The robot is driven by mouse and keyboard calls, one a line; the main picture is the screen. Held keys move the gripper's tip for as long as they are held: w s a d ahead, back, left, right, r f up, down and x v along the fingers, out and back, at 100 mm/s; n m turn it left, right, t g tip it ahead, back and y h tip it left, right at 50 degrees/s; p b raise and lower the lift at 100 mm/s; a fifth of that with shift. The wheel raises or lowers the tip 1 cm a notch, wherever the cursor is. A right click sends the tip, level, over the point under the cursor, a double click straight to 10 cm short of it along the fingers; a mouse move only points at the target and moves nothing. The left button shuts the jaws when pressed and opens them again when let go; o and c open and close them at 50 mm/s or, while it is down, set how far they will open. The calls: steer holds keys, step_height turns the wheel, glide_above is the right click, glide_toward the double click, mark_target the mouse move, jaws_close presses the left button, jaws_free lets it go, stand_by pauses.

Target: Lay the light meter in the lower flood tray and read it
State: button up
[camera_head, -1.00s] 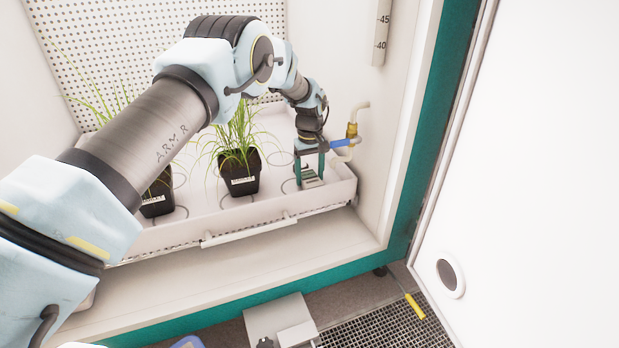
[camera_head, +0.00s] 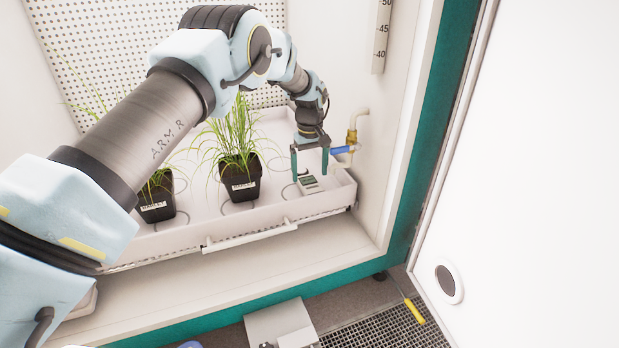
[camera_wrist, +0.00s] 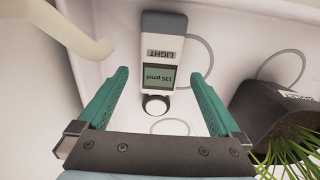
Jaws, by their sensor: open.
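The light meter (camera_head: 309,184) lies on the floor of the white flood tray (camera_head: 270,211), near its right front corner. In the wrist view the light meter (camera_wrist: 161,50) is grey and white, marked LIGHT, with a round white sensor at its near end. Its display appears upside down and seems to read 135 µmol, though the digits are small. My gripper (camera_head: 310,176) is above the meter, pointing down. Its green fingers (camera_wrist: 160,95) are spread wide and empty, apart from the meter.
A potted grass plant (camera_head: 240,184) stands left of the meter, with another pot (camera_head: 157,200) further left. A pipe with a brass valve and blue handle (camera_head: 344,149) is close to my gripper's right. The chamber door (camera_head: 530,180) stands open at right.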

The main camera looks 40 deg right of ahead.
mark_target(310, 183)
step_height(310, 183, up, 8)
steer(key=p, duration=0.2)
steer(key=shift+r, duration=0.25)
stand_by(0.3)
